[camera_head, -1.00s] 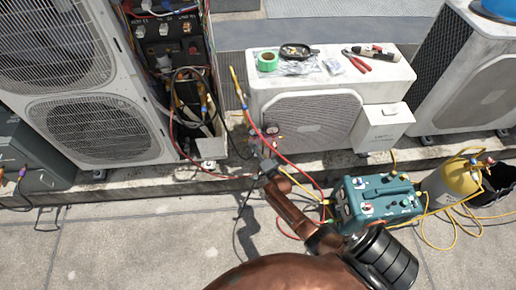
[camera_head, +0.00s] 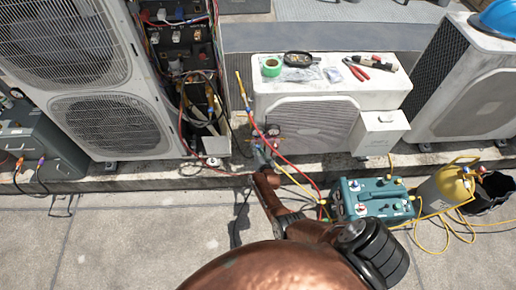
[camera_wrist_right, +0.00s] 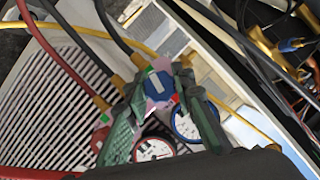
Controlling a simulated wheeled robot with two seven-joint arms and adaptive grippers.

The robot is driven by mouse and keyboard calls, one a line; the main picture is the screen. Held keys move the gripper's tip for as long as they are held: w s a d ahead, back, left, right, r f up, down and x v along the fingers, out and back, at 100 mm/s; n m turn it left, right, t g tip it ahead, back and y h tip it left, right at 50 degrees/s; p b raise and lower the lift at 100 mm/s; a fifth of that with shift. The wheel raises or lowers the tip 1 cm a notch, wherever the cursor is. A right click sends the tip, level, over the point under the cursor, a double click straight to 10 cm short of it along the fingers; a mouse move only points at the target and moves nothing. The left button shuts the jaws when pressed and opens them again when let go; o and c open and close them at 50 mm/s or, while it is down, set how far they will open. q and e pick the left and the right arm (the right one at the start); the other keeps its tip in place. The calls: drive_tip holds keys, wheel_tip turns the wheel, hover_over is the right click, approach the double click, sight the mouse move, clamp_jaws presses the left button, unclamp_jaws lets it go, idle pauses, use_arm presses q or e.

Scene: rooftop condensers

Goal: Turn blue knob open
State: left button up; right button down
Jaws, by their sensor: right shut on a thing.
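The blue knob (camera_wrist_right: 160,88) is between the fingertips of my right gripper (camera_wrist_right: 162,84) in the right wrist view. The gripper is shut on it, with one green-grey finger on each side. The knob sits on the gauge manifold, beside a red-ringed gauge (camera_wrist_right: 155,151) and a blue-ringed gauge (camera_wrist_right: 187,122). A red knob (camera_wrist_right: 99,139) is at the lower left, partly behind a finger. In the head view my right gripper (camera_head: 262,153) is at the manifold (camera_head: 271,131) in front of the small condenser, and the blue knob is too small to make out. My left gripper is out of view.
Red, yellow and black hoses run close around the manifold. The small condenser (camera_head: 305,126) stands behind it, with tape and tools on top. A tall condenser with open wiring is at left. A teal machine (camera_head: 378,197) and a yellow cylinder (camera_head: 452,186) stand at right.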

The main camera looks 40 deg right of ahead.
drive_tip(key=shift+a+n, duration=0.2)
drive_tip(key=shift+n, duration=0.3)
drive_tip(key=shift+g+h+p, duration=0.3)
drive_tip(key=c, duration=1.6)
unclamp_jaws()
drive_tip(key=shift+d, duration=0.15)
drive_tip(key=shift+w+r, duration=0.1)
drive_tip(key=shift+r, duration=0.7)
wheel_tip(320, 180, up, 8)
drive_tip(key=shift+r, duration=0.15)
